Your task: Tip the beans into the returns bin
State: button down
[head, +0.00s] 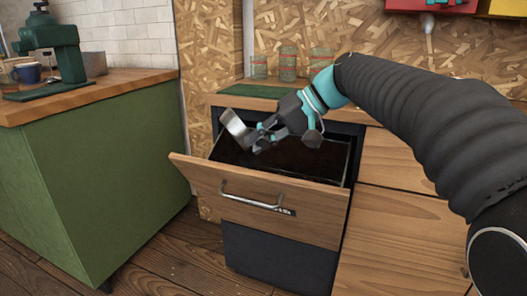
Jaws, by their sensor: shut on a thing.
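A wooden-fronted drawer (300,224) stands pulled open in the cabinet and shows a dark brown inside; it looks like the returns bin, but its label is too small to read fully. My gripper (256,137) is over the open drawer, near its left back part. It is shut on a small silver metal cup or scoop (235,124), which is tilted. The cup is above the drawer's dark inside. I cannot see into the cup, and no falling beans show. Single beans in the drawer cannot be made out.
A bar handle (250,202) sticks out from the drawer front. Glass jars (288,64) stand on the counter behind, beside a green mat (236,90). A green cabinet (95,180) at left carries a green machine (62,55) and a blue mug (27,72). Floor shows between the cabinets.

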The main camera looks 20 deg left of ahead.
jog(key=shift+w+d+r+m+g+y+b, duration=0.15)
jog(key=shift+w+d+g+y+b, duration=0.15)
jog(key=shift+y, duration=0.3)
jog(key=shift+w+d+r+m+g+y+b, duration=0.2)
jog(key=shift+g+y+b, duration=0.15)
jog(key=shift+y, duration=0.25)
dwell(1.0)
jog(key=shift+w+d+m+g+y+b, duration=0.3)
jog(key=shift+w+d+g+y, duration=0.2)
jog(key=shift+d+y, duration=0.25)
dwell(0.9)
jog(key=shift+w+d+m+g+y+b, duration=0.25)
jog(key=shift+w+d+m+g+y, duration=0.15)
jog(key=shift+y, duration=0.5)
jog(key=shift+w+d+m+g+y+b, duration=0.25)
jog(key=shift+w+d+y, duration=0.1)
jog(key=shift+y, duration=0.5)
dwell(2.4)
